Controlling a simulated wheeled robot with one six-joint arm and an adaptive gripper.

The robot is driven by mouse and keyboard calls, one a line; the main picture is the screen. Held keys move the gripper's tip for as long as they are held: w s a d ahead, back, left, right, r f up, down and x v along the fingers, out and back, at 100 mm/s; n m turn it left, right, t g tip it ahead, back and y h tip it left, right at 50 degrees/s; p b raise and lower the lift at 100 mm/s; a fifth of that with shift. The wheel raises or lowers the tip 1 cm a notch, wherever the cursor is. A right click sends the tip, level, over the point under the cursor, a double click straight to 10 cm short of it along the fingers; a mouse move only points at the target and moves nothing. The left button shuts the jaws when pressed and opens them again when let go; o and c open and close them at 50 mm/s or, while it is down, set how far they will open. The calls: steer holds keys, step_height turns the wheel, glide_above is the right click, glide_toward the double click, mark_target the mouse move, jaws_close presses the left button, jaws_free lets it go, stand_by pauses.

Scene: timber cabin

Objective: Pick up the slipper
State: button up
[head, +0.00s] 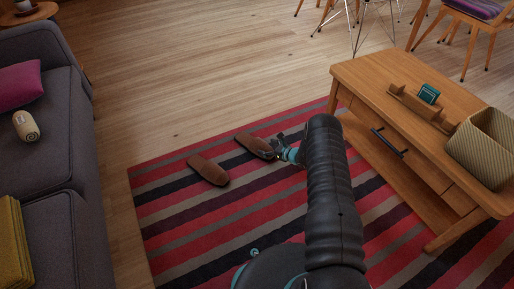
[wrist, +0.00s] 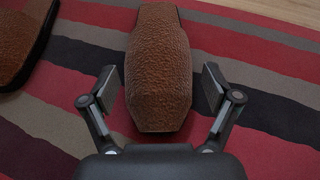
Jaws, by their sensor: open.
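Two brown slippers lie on the striped rug. The right slipper (head: 256,146) is partly hidden by my gripper (head: 279,153) in the head view. In the wrist view this slipper (wrist: 158,70) lies lengthwise between the two fingers of my gripper (wrist: 158,90). The fingers are open, one on each side, with a gap to the slipper on both sides. The left slipper (head: 208,170) lies apart on the rug, and part of it (wrist: 20,40) shows at the wrist view's upper left.
The striped rug (head: 165,225) covers the floor under the slippers. A wooden coffee table (head: 365,75) with a woven basket (head: 486,147) stands to the right. A grey sofa (head: 55,130) stands to the left. Bare wooden floor (head: 190,80) is clear beyond the rug.

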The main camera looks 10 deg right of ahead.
mark_target(255, 143)
steer(key=shift+a+b+x, duration=0.2)
steer(key=shift+b+x, duration=0.15)
steer(key=shift+x, duration=2.3)
steer(key=shift+s+r, duration=0.1)
steer(key=shift+r, duration=0.05)
steer(key=c, duration=1.3)
steer(key=shift+r, duration=0.1)
